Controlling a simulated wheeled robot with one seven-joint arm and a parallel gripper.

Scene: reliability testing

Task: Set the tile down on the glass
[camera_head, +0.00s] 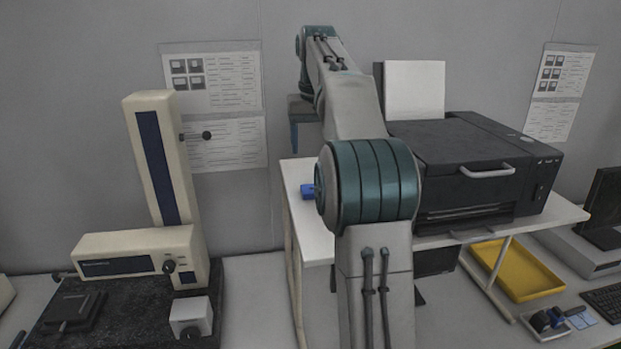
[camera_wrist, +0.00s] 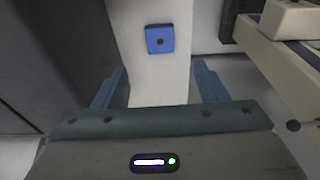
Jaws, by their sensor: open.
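A blue square tile with a dark hole in its middle lies on the white shelf top; in the head view the tile (camera_head: 307,191) is at the shelf's left end, partly hidden by my arm. The wrist view shows the tile (camera_wrist: 160,39) whole, above and between the two blue fingers. My gripper (camera_wrist: 158,85) is open and empty, and the tile is clear of both fingers. In the head view my gripper (camera_head: 295,138) points down above the shelf's left end. No glass surface shows; the lid of the black printer (camera_head: 465,150) looks shut.
The white shelf (camera_head: 550,215) carries the printer. A yellow tray (camera_head: 515,270) stands under it. A cream measuring instrument (camera_head: 160,160) stands at left on a dark base and also shows at right in the wrist view (camera_wrist: 280,65). A keyboard (camera_head: 605,300) lies at far right.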

